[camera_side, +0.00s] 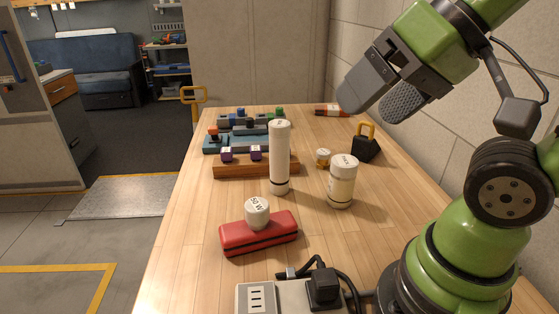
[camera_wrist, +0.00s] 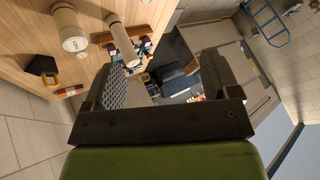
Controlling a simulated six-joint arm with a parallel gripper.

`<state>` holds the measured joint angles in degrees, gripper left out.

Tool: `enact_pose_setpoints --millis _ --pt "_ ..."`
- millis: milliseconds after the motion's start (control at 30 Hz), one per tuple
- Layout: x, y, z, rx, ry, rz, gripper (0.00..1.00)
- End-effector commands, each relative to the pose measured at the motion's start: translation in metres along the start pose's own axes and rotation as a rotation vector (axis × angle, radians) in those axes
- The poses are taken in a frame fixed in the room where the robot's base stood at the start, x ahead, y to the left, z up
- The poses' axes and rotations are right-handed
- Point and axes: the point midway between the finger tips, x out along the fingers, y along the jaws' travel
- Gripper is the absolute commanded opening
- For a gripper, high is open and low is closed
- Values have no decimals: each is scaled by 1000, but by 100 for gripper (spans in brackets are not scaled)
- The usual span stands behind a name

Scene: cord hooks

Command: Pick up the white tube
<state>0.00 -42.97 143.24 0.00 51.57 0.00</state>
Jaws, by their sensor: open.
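The white tube (camera_side: 280,158) stands upright on the wooden table, tall and narrow, in front of a wooden block. It also shows in the wrist view as a long pale cylinder (camera_wrist: 123,42) at the upper left. My gripper (camera_side: 368,100) is up to the right of the tube and well above the table, apart from it. In the wrist view the jaws of my gripper (camera_wrist: 155,88) are spread wide, with nothing between them.
A white jar (camera_side: 341,182) stands right of the tube.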

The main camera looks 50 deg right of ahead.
Motion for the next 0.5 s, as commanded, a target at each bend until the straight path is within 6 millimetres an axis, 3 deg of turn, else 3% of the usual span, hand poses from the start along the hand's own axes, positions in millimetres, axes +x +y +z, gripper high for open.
enact_pose_setpoints --millis 267,367,500 --pt "1 -1 -5 -6 -3 7 82" --pt "5 -2 -20 -29 -20 31 82" --pt "21 -1 -62 -91 -65 89 82"
